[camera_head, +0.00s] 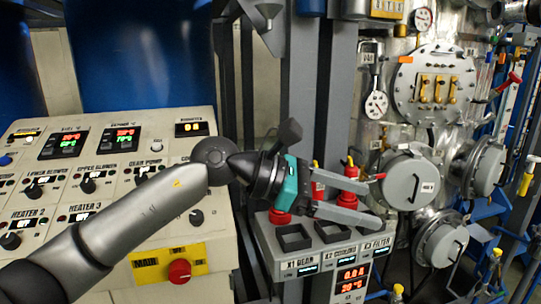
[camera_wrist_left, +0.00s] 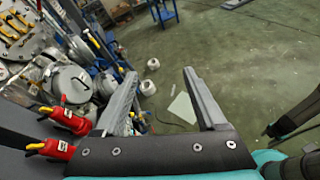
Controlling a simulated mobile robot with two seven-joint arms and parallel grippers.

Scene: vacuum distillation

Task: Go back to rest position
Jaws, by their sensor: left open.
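My left arm (camera_head: 130,215) comes in from the lower left of the head view and reaches across the front of the control panel. Its gripper (camera_head: 380,199) has a teal body and two grey fingers that point right, spread apart with nothing between them. In the left wrist view the same two fingers (camera_wrist_left: 160,76) stand apart, with open floor behind the gap. The gripper appears in front of the small console (camera_head: 335,252) with red, yellow-topped parts, and hides some of it.
The sloped control panel (camera_head: 60,185) with a red knob (camera_head: 179,272) stands at the left. A grey post (camera_head: 318,95) rises behind the gripper. Metal vessels with round flanges (camera_head: 408,182) are at the right. The wrist view shows open green floor (camera_wrist_left: 245,60).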

